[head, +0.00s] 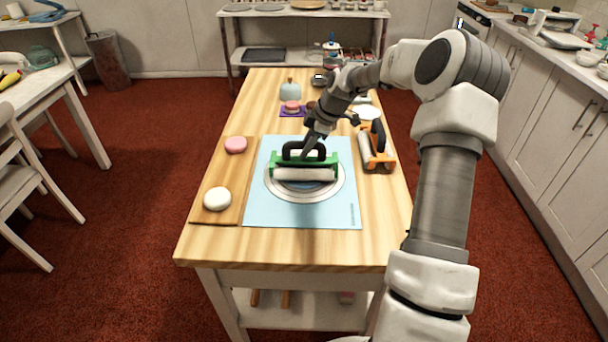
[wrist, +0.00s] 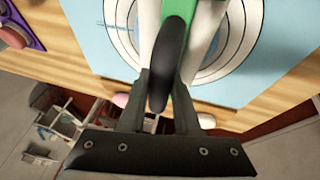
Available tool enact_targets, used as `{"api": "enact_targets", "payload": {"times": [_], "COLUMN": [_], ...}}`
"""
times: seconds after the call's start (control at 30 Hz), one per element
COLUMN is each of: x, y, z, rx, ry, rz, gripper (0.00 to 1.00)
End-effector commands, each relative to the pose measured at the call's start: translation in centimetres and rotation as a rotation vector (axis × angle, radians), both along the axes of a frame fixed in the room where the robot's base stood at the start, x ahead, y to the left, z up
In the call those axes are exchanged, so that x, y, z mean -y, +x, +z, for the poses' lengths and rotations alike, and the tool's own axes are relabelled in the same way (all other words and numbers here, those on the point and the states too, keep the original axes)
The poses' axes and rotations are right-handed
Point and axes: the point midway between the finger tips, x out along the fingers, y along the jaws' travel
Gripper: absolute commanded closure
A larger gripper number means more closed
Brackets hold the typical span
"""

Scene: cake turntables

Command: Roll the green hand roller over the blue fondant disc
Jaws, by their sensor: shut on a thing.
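The green hand roller (head: 304,175) has a black handle, a green frame and two pale rollers. It is over the middle of the ringed circle on the light blue mat (head: 257,213). My gripper (head: 308,150) is shut on the black handle from above. In the wrist view, the handle (wrist: 173,45) is between my two fingers, with the pale rollers on both sides. The blue fondant disc cannot be made out clearly; the roller covers the circle's middle. Whether the roller touches what is below it is hard to tell.
A wooden board (head: 228,179) left of the mat holds a pink disc (head: 236,145) and a white disc (head: 217,198). An orange-framed roller (head: 377,160) stands to the right. A purple mat (head: 290,114) and other items lie farther back. The front of the table is clear.

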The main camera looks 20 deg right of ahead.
Motion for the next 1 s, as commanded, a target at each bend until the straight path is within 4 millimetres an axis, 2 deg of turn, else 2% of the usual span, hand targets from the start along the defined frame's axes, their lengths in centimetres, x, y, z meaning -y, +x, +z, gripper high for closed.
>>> {"api": "enact_targets", "payload": {"times": [0.23, 0.6, 0.87, 1.0], "x": [-0.1, -1.1, -1.1, -0.9], "y": [-0.5, -2.7, -2.8, -2.0], "z": [-0.5, -0.5, -0.6, -0.5], "rx": [-0.012, -0.011, -0.012, -0.011], "ry": [0.003, 0.002, 0.002, 0.004], "rz": [0.002, 0.002, 0.002, 0.003], "gripper": [1.00, 1.00, 1.00, 1.00]}}
